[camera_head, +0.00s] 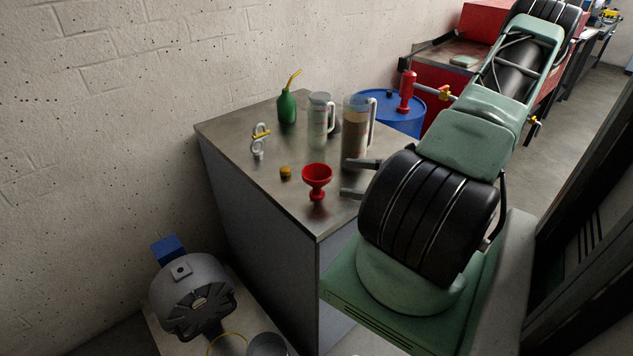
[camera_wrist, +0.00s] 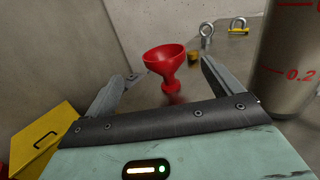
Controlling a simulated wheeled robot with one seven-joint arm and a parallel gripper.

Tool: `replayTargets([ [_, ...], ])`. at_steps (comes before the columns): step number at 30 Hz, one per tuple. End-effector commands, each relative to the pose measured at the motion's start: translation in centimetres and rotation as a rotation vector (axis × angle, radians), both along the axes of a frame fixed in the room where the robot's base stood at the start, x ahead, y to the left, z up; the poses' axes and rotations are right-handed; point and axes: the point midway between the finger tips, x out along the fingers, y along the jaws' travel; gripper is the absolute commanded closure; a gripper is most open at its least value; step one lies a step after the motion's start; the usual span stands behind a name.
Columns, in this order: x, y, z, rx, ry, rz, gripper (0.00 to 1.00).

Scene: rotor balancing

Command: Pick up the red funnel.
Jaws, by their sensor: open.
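The red funnel (camera_head: 317,178) stands upright near the front edge of the metal-topped cabinet (camera_head: 245,140), wide mouth up. In the wrist view the red funnel (camera_wrist: 166,64) shows ahead of my gripper, between the two fingers in the picture. My gripper (camera_head: 347,179) is just right of the funnel in the head view, its fingers pointing left toward it. In the wrist view my gripper (camera_wrist: 168,80) is open, with nothing held between the fingers. I cannot tell exactly how far the fingertips are from the funnel.
A clear measuring jug (camera_head: 320,120) and a brown-filled jug (camera_head: 356,130) stand behind the funnel. The brown-filled jug is close to my gripper. A yellow cap (camera_head: 285,172), a shackle (camera_head: 259,140) and a green oil bottle (camera_head: 287,106) are also on top. A blue drum (camera_head: 395,112) stands behind.

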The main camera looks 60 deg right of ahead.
Motion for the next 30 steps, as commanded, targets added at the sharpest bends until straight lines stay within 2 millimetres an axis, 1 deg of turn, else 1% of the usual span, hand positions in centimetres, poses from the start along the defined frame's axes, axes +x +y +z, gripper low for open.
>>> replayTargets([
  [1, 1.0, 0.6, 0.3, 0.004, -0.001, 0.005, 0.09],
  [3, 2.3, 1.1, 0.2, 0.003, -0.001, 0.004, 0.09],
  [6, 3.7, 1.8, 0.2, 0.0, -0.001, 0.004, 0.09],
  [9, 4.6, 2.2, 0.1, 0.001, 0.0, 0.003, 0.09],
  [14, 5.5, 2.5, 0.1, -0.001, 0.0, 0.003, 0.09],
  [21, 8.8, 3.5, 0.1, 0.001, 0.0, 0.005, 0.09],
  [25, 9.8, 4.0, 0.0, 0.0, 0.001, 0.003, 0.09],
  [30, 9.9, 4.0, -0.1, -0.001, 0.0, 0.002, 0.09],
])
